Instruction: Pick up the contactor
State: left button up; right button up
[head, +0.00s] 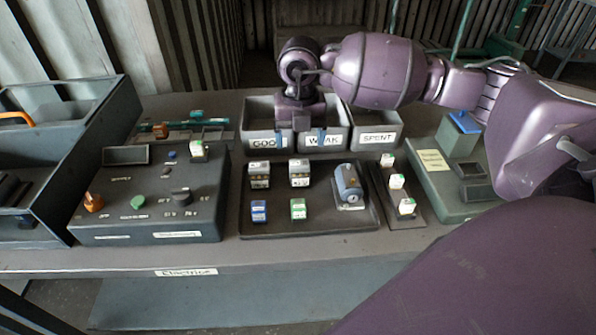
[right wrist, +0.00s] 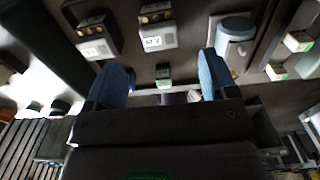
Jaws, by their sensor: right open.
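The contactor is not certain by name. Two pale grey blocks with brass-coloured terminals and voltage labels stand in the dark tray (head: 325,226), a left block (head: 259,176) and a right block (head: 299,173). They also show in the right wrist view, left (right wrist: 92,38) and right (right wrist: 157,28). My right gripper (head: 301,137) is open and empty, pointing down at the bins behind the tray. In the right wrist view its blue fingers (right wrist: 161,64) are apart, with a green block (right wrist: 163,76) seen between them. My left gripper is not in view.
The tray also holds a blue block (head: 259,211) and a blue-grey cylindrical part (head: 348,186). Labelled bins (head: 377,139) stand behind it. A control box (head: 150,215) is left; a narrow rack (head: 397,190) with white-topped blocks and a green box (head: 447,185) are right.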

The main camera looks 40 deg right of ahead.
aim_at(299, 163)
notch_tip(299, 163, down, 2)
jog(key=shift+w+f, duration=0.1)
jog(key=shift+f, duration=0.05)
jog(key=shift+s+a+f, duration=0.1)
jog(key=shift+s+f, duration=0.05)
jog(key=shift+f, duration=1.15)
jog(key=shift+s+a+f, duration=0.1)
jog(key=shift+f, duration=1.2)
jog(key=c, duration=1)
